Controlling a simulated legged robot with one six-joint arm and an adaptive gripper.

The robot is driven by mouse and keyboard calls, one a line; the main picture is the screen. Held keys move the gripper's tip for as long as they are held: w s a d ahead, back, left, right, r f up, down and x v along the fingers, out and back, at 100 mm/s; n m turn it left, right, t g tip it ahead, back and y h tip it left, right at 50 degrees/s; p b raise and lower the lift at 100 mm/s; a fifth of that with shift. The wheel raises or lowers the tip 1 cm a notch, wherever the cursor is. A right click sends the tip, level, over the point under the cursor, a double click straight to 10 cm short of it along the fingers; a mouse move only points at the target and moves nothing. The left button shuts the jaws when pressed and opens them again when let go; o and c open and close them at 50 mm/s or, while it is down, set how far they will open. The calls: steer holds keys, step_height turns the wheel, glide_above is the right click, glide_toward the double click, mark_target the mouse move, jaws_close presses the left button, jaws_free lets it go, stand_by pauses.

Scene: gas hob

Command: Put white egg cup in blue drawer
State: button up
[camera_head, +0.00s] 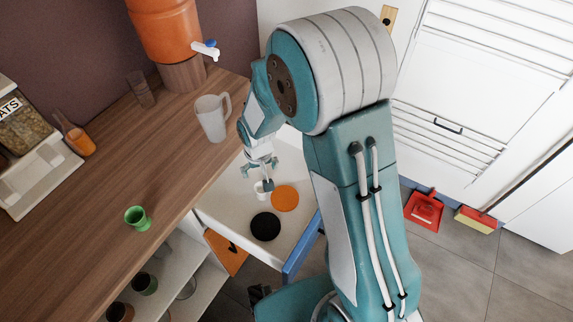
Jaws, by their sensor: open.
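The white egg cup (260,189) is small and stands inside the open drawer, beside the orange disc. My gripper (264,180) is open, just above and around the cup's right side; its fingers partly hide the cup, and I cannot tell whether they touch it. The blue drawer (301,247) is pulled out from under the wooden counter. Its front is blue and its inside is white. My arm hides part of its right side.
An orange disc (285,198) and a black disc (265,227) lie in the drawer. On the counter (150,170) stand a green cup (138,218), a frosted mug (212,117), and an orange dispenser (166,30). A red dustpan (424,209) lies on the floor at right.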

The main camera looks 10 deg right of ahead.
step_height(320, 180, up, 9)
steer(key=s+d+t, duration=0.1)
steer(key=s+d, duration=0.1)
steer(key=d, duration=0.1)
steer(key=s+d+r+t, duration=0.1)
steer(key=s+d+r, duration=0.1)
steer(key=s+r, duration=0.4)
steer(key=s+d+r+m+t, duration=0.1)
steer(key=s+d+r, duration=0.2)
steer(key=s+r, duration=0.2)
steer(key=s+d+r+t, duration=0.1)
steer(key=s+d+r, duration=0.1)
steer(key=s+r, duration=0.4)
steer(key=shift+s+d+r, duration=0.25)
steer(key=shift+s+r, duration=0.05)
steer(key=shift+r, duration=0.1)
